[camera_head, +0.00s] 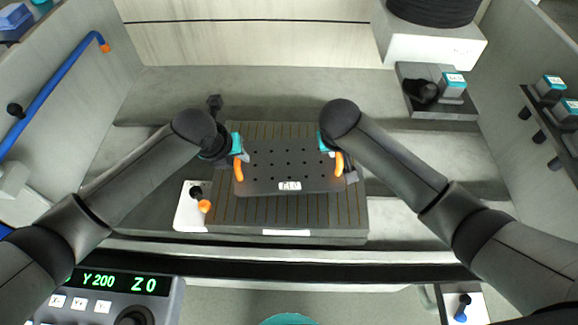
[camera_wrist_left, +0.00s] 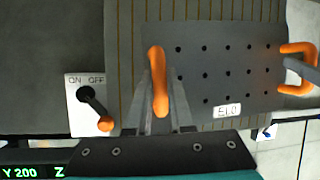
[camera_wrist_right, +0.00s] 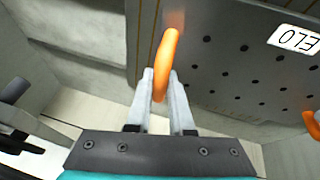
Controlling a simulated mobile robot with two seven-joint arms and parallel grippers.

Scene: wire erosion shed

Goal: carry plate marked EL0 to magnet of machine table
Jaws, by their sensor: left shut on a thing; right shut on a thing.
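The plate marked EL0 (camera_head: 288,168) is dark grey with rows of holes and an orange handle at each end. It is over the ribbed magnet (camera_head: 240,212) of the machine table; I cannot tell whether it touches. My left gripper (camera_head: 239,166) is shut on the plate's left handle, which also shows in the left wrist view (camera_wrist_left: 157,80). My right gripper (camera_head: 338,162) is shut on the right handle, seen in the right wrist view (camera_wrist_right: 165,65). The EL0 label shows in all views. A lever on an ON/OFF panel (camera_wrist_left: 88,118) points toward OFF.
The white switch panel (camera_head: 187,216) sits at the magnet's left front corner. A control box (camera_head: 110,295) reading Y 200 Z 0 is at front left. A dark block with a small box (camera_head: 452,84) is at back right. A blue pipe (camera_head: 55,90) runs along the left wall.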

